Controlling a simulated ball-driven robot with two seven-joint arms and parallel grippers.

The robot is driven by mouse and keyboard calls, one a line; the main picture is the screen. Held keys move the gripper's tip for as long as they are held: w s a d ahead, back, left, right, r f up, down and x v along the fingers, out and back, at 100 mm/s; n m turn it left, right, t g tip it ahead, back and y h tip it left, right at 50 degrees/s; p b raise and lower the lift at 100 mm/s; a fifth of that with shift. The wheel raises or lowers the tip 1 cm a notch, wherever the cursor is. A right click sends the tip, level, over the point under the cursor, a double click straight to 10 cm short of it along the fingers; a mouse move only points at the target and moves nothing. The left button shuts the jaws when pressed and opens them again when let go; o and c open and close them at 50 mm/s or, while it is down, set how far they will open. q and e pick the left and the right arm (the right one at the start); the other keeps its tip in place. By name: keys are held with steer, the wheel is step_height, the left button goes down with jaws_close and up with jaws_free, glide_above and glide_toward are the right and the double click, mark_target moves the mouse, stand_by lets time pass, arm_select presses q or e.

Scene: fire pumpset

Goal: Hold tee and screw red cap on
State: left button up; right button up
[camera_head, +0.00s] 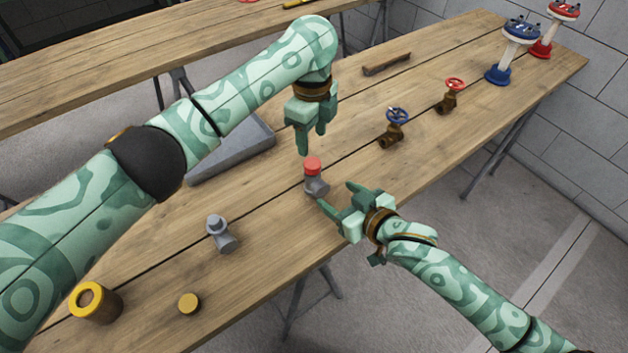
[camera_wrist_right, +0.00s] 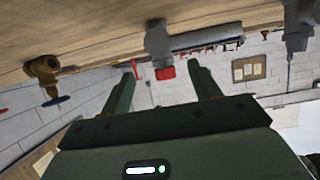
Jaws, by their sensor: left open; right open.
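A grey tee (camera_head: 316,186) stands near the middle of the table, with the red cap (camera_head: 312,165) on its top; I cannot tell how far it is threaded. In the right wrist view, upside down, the tee (camera_wrist_right: 160,44) shows with the red cap (camera_wrist_right: 165,73) between the fingertips in the picture. My left gripper (camera_head: 311,146) is open and points down just above the cap. My right gripper (camera_head: 335,194) is open, at the table's near edge, its fingers pointing toward the tee from the right. Neither gripper visibly holds anything.
A second grey fitting (camera_head: 221,236), a yellow cap (camera_head: 189,303) and a yellow-rimmed pipe piece (camera_head: 97,304) lie to the left. A grey tray (camera_head: 238,153) is behind. A blue-wheel valve (camera_head: 393,128), a red-wheel valve (camera_head: 450,98) and a brown bar (camera_head: 386,64) lie to the right.

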mark_target(322, 185)
steer(key=x, duration=0.8)
steer(key=shift+w+a, duration=0.1)
jaws_close()
arm_select(q)
steer(key=n, duration=0.3)
steer(key=shift+d, duration=0.1)
steer(key=n, duration=0.4)
steer(key=shift+n, duration=0.4)
steer(key=n, duration=0.5)
steer(key=shift+n, duration=0.4)
steer(key=shift+f, duration=4.05)
